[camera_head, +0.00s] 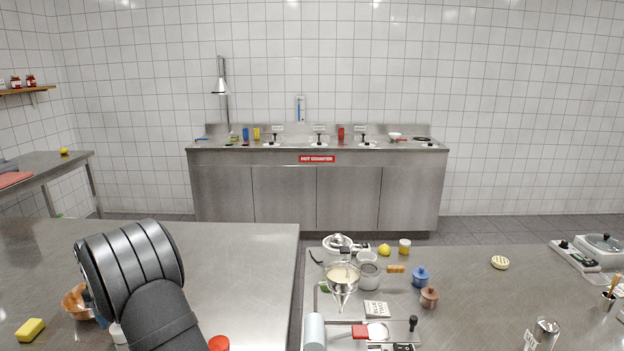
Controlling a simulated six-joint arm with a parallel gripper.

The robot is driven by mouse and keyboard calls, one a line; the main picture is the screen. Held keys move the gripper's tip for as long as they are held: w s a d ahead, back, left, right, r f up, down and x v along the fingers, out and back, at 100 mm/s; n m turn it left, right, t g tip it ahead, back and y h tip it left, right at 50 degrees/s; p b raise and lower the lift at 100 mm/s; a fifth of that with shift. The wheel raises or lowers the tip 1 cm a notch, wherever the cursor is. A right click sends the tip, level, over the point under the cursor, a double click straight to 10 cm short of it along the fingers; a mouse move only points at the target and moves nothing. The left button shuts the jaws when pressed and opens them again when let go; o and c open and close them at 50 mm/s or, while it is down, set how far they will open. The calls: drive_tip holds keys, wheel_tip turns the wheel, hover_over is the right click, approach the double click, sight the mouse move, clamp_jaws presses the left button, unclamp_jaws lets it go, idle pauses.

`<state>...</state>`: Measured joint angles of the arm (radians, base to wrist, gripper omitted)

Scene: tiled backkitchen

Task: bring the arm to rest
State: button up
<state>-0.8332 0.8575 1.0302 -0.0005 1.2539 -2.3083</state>
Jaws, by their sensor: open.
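My arm (165,318) rises from the bottom edge at the left, dark grey with a ribbed, rounded section. It stands in front of the left steel counter (240,255). My gripper's fingers do not show; they are outside the frame or hidden behind my arm. Nothing held can be seen.
A copper-coloured bowl (74,302) is partly hidden behind my arm. A yellow sponge (30,329) lies left of it, and a red lid (219,343) is right. The right counter (470,300) holds pots, jars and a sieve (342,275). A gap separates the counters.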

drive_tip(key=shift+f, duration=0.9)
wheel_tip(320, 180, up, 11)
drive_tip(key=shift+r, duration=0.2)
wheel_tip(320, 180, down, 12)
drive_tip(key=shift+r, duration=0.25)
wheel_tip(320, 180, up, 4)
drive_tip(key=shift+f, duration=0.1)
drive_tip(key=w+d+r, duration=0.3)
drive_tip(key=d+r, duration=0.4)
drive_tip(key=d, duration=0.4)
wheel_tip(320, 180, up, 18)
drive_tip(key=w+d+m, duration=0.1)
drive_tip(key=w+d, duration=0.2)
drive_tip(key=d, duration=0.2)
drive_tip(key=shift+w+r, duration=0.1)
